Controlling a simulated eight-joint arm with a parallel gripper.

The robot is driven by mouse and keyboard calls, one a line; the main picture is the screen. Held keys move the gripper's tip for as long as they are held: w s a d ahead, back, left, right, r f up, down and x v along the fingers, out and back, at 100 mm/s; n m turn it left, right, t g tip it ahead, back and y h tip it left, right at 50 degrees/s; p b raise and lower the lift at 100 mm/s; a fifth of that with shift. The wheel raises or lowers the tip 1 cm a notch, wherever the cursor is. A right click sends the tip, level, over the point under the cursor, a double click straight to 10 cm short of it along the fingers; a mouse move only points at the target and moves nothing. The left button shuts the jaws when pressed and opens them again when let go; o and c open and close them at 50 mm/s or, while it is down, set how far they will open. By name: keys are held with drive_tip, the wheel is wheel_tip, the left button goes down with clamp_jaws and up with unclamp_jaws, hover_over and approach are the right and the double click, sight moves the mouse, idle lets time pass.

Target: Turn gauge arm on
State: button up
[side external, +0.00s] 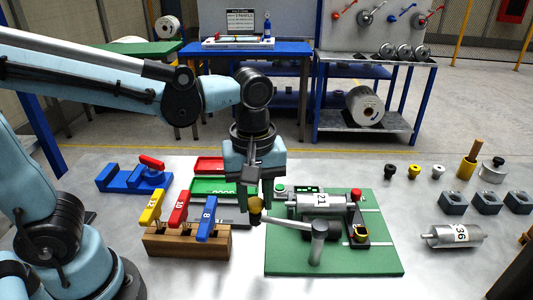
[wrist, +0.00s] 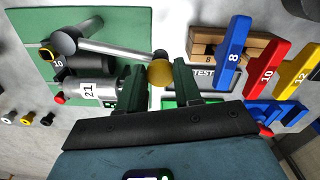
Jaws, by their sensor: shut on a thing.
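The gauge arm (side external: 290,222) is a grey bar on an upright post on the green board (side external: 290,260). Its yellow knob (side external: 255,206) is at the bar's left end, near the board's left edge. In the wrist view, the yellow knob (wrist: 160,72) sits between my two fingers, and the bar (wrist: 115,49) runs left to the round post top (wrist: 63,42). My gripper (side external: 262,198) points down and is shut on the knob. A silver cylinder marked 21 (side external: 318,201) lies behind the bar on the board. My fingers hide part of the knob.
A wooden block (side external: 190,245) with yellow, red and blue handles stands close to the left. A silver cylinder marked 36 (side external: 452,236) and several grey blocks lie to the right.

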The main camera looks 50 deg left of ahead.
clamp_jaws()
drive_tip(key=w+m, duration=1.3)
drive_tip(key=shift+w+a, duration=0.1)
drive_tip(key=w+m, duration=0.1)
drive_tip(key=d+m, duration=0.1)
drive_tip(key=shift+w+d+m, duration=0.2)
drive_tip(key=shift+w+m, duration=0.2)
drive_tip(key=shift+w+d+m, duration=0.65)
drive_tip(key=shift+d+m, duration=0.1)
drive_tip(key=shift+m, duration=0.25)
drive_tip(key=shift+d, duration=0.1)
